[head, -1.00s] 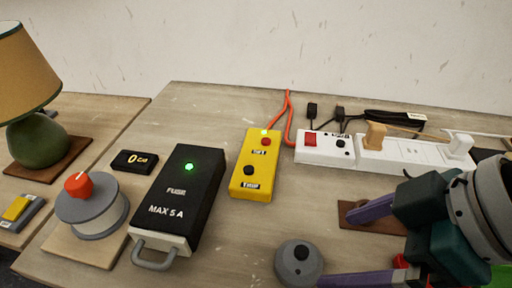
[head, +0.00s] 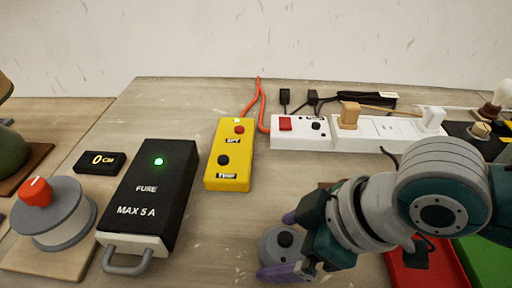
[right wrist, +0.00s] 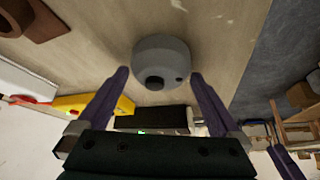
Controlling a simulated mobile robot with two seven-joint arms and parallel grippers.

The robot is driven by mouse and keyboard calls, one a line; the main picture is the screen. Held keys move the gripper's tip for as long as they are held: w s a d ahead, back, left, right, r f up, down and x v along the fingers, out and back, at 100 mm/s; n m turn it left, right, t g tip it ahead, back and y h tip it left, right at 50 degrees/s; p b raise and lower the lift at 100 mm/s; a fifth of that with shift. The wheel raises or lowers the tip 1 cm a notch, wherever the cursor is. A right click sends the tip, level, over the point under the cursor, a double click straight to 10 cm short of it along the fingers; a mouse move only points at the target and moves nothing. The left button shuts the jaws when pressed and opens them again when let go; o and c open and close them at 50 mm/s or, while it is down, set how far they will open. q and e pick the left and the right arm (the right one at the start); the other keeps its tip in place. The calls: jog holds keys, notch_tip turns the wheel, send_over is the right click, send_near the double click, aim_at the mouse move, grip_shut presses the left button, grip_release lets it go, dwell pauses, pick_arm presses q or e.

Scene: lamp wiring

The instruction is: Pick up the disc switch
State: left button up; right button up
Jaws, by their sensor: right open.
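The disc switch is a round grey disc (head: 270,243) with a black button on top. It lies on the wooden table near the front edge, partly hidden by my right gripper in the head view. My right gripper (head: 287,245) is open, with one purple finger on the far side of the disc and one on the near side. In the right wrist view the disc (right wrist: 162,60) shows between the two fingertips (right wrist: 160,73), with a gap on both sides. It does not look gripped. My left gripper is in neither view.
A black fuse box (head: 152,195) and a yellow box (head: 230,160) stand to the left. A white power strip (head: 375,138) lies behind. Table between yellow box and disc is clear.

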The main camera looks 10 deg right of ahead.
jog(key=c, duration=1.1)
jog(key=shift+r, duration=0.1)
